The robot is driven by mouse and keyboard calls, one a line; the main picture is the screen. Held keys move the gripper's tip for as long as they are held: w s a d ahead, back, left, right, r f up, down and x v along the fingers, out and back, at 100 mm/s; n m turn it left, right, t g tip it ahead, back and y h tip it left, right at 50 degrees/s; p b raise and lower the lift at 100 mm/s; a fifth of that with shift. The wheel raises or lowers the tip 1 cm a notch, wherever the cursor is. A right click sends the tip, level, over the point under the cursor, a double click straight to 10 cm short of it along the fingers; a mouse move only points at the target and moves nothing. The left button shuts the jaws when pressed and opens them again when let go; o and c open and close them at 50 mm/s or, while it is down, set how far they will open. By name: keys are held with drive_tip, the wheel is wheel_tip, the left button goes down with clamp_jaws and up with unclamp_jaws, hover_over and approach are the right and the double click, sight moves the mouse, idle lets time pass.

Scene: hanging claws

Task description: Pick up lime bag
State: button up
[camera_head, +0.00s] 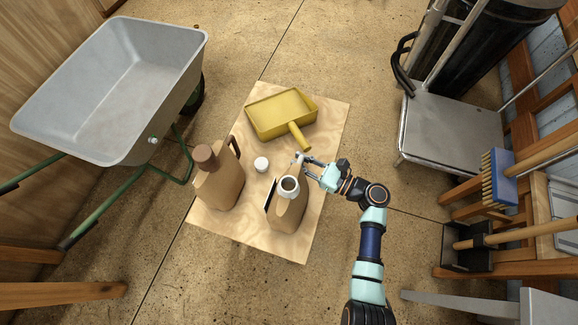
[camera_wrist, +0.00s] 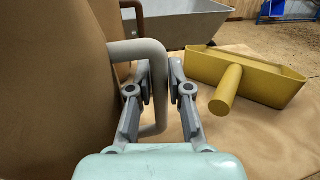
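I see no object that clearly looks like a bag of lime. A tan jug with a white open neck (camera_head: 289,185) stands on the plywood sheet (camera_head: 335,112). My gripper (camera_head: 305,167) is at its upper right side. In the wrist view, the tan jug body (camera_wrist: 60,85) fills the left, and its grey loop handle (camera_wrist: 158,100) passes between the fingers of my gripper (camera_wrist: 160,72). The fingers sit close on either side of the handle. Whether they press on it cannot be told. The jug is upright.
A second tan jug with a brown cap (camera_head: 215,185) stands to the left. A small white cap (camera_head: 261,164) lies between the jugs. A yellow scoop (camera_head: 282,115) lies behind. A grey wheelbarrow (camera_head: 120,85) is at the left, and a cart (camera_head: 450,135) is at the right.

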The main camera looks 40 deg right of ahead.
clamp_jaws()
drive_tip(key=shift+r, duration=0.2)
wheel_tip(320, 180, up, 20)
drive_tip(key=p, duration=1.1)
drive_tip(key=shift+f, duration=0.15)
